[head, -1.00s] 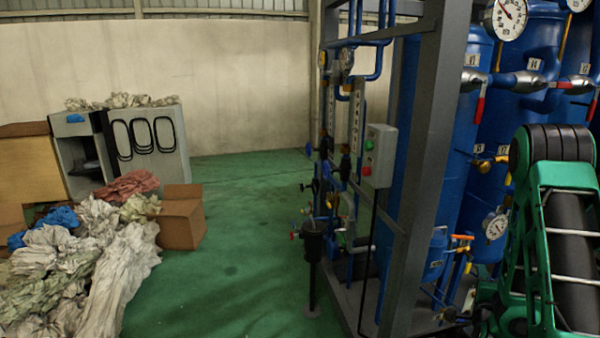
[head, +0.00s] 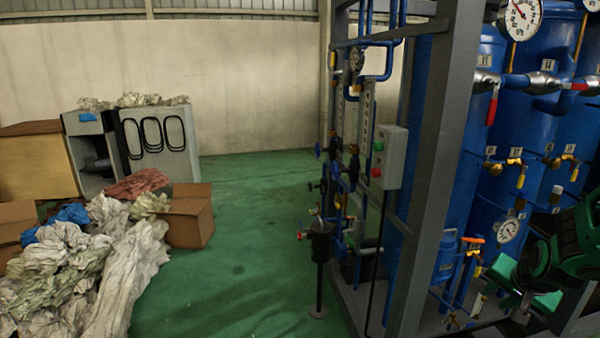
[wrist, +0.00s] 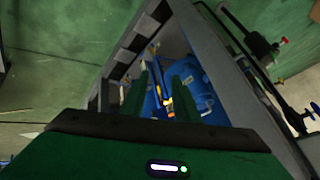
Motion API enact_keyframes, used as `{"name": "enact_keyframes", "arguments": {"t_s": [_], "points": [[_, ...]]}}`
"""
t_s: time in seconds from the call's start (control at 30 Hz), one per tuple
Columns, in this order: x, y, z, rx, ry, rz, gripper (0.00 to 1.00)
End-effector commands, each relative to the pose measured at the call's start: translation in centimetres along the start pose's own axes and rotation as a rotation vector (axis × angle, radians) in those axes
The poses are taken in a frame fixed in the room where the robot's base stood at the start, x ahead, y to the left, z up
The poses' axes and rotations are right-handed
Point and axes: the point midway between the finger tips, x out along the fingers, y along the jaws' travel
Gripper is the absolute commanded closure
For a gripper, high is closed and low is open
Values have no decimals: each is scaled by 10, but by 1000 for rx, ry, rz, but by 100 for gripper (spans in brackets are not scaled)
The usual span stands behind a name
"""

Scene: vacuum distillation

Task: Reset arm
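My green and black arm (head: 570,245) shows at the lower right edge of the head view, in front of the blue vessels. In the wrist view, my gripper (wrist: 160,92) has two green fingers standing apart with a clear gap between them. Nothing is held in the gap. Beyond the fingers are blue parts and orange-yellow fittings inside a grey frame. I cannot tell how far the fingers are from them.
A grey steel frame (head: 432,170) holds blue vessels (head: 520,120), gauges and valves on the right. A control box (head: 390,158) hangs on it. Crumpled sheets (head: 120,265) and a cardboard box (head: 188,215) lie at left. Green floor (head: 255,220) between is clear.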

Motion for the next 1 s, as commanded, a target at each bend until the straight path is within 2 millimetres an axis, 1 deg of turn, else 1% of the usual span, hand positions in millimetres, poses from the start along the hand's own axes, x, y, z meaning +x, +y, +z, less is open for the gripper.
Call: {"name": "enact_keyframes", "arguments": {"t_s": [0.03, 0.17, 0.4, 0.5, 0.6, 0.7, 0.77, 1.0], "points": [[-16, 6, 5, -36, -30, 25, 72], [-56, 28, 27, -124, -138, 100, 72], [-136, 70, 76, -246, -359, 193, 72], [-166, 83, 96, -280, -445, 210, 72], [-188, 92, 112, -302, -511, 217, 72], [-202, 97, 122, -313, -552, 219, 72], [-206, 98, 125, -317, -566, 220, 72], [-208, 99, 127, -318, -573, 221, 72]]}}
